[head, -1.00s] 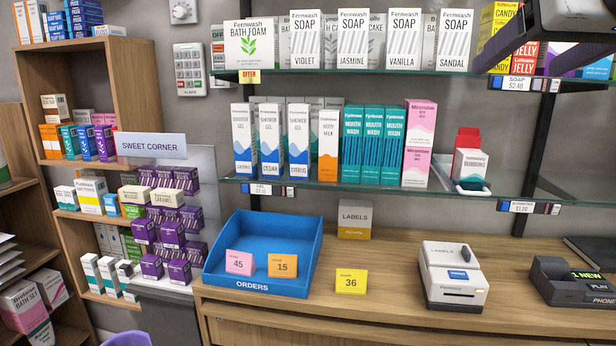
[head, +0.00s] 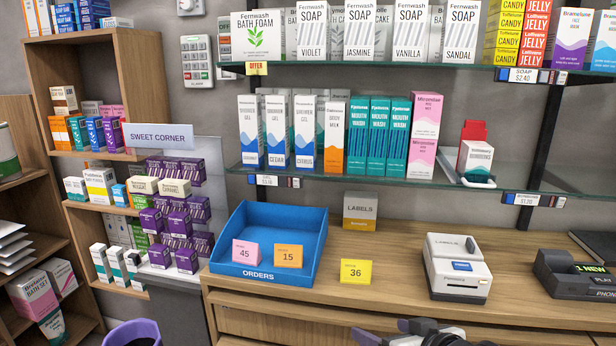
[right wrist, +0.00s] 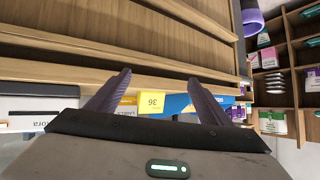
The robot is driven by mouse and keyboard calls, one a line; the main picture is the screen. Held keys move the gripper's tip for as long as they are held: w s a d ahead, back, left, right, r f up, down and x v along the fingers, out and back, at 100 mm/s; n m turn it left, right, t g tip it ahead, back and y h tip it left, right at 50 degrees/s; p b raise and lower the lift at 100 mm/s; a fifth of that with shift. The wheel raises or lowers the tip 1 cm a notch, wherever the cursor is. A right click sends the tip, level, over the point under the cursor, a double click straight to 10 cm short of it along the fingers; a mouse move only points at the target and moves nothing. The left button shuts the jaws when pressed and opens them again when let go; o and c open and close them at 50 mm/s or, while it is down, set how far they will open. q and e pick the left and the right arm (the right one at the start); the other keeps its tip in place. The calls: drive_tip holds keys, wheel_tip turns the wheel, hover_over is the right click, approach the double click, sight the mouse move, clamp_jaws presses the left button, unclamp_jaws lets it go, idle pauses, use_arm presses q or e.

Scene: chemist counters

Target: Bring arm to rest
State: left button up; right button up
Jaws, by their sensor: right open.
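My right gripper (head: 392,333) shows at the bottom edge of the head view, low in front of the wooden counter (head: 390,262). Only its upper part is in the picture. In the right wrist view (right wrist: 158,84) its two dark fingers stand apart with nothing between them that they touch. The yellow card marked 36 (right wrist: 151,102) shows beyond the fingers there, apart from them. My left gripper is in neither view.
The counter carries a blue ORDERS tray (head: 228,269) with two number cards, the yellow 36 card (head: 355,271), a label printer (head: 457,268) and a phone (head: 578,275). Glass shelves (head: 375,178) with boxes hang above. A purple-rimmed bin (head: 133,333) stands at lower left.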

drive_tip(key=s+d+f+g+h, duration=0.1)
drive_tip(key=s+d+f+g, duration=0.1)
drive_tip(key=s+f, duration=2.2)
drive_tip(key=s, duration=0.5)
drive_tip(key=shift+f+m+h, duration=0.3)
drive_tip(key=shift+f, duration=0.1)
